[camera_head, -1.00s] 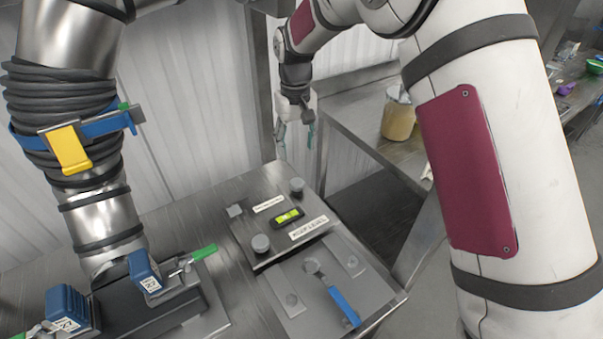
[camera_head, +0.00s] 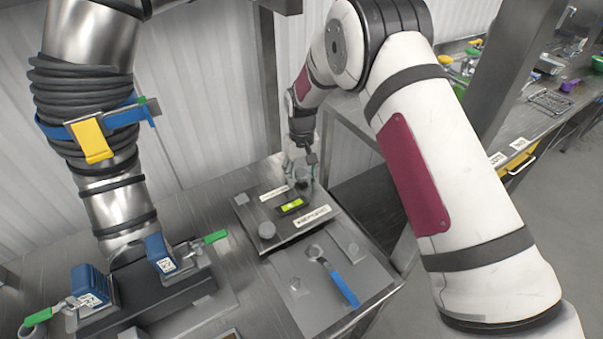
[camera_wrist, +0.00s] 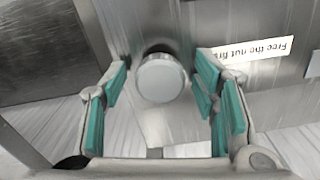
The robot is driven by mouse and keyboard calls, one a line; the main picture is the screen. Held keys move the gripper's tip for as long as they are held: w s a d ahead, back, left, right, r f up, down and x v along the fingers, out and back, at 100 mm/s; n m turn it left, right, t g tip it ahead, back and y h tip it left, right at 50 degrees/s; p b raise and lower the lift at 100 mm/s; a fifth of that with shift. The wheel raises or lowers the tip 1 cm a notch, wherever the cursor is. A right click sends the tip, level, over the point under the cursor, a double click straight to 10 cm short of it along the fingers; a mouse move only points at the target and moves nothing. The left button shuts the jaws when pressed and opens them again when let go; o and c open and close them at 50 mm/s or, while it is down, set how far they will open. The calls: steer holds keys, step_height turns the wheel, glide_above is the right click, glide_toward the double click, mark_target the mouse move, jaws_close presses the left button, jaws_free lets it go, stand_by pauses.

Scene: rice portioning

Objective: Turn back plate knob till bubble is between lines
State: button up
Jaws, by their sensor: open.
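The levelling plate (camera_head: 285,240) lies on the steel bench, with a yellow-green bubble vial (camera_head: 291,205) near its middle. The bubble's place against the lines is too small to tell. The back knob (camera_head: 303,186) stands at the plate's far right corner. In the wrist view, the round grey top of the back knob (camera_wrist: 161,79) shows between the green-padded fingers. My gripper (camera_head: 302,168) is at the back knob, fingers pointing down. In the wrist view my gripper (camera_wrist: 160,70) is open, with gaps on both sides of the knob.
A front knob (camera_head: 266,230) stands on the plate's near left. A blue-handled wrench (camera_head: 338,284) lies on a lower plate in front. A label (camera_wrist: 255,50) lies beside the back knob. A large steel pipe (camera_head: 95,130) with clamps stands at left.

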steer(key=c, duration=1.2)
steer(key=shift+o, duration=0.2)
steer(key=shift+m, duration=0.4)
steer(key=m+b, duration=0.2)
steer(key=m, duration=0.2)
steer(key=shift+f+m, duration=0.1)
steer(key=shift+m, duration=0.3)
steer(key=m+b, duration=0.1)
steer(key=m, duration=0.5)
steer(key=shift+b, duration=0.3)
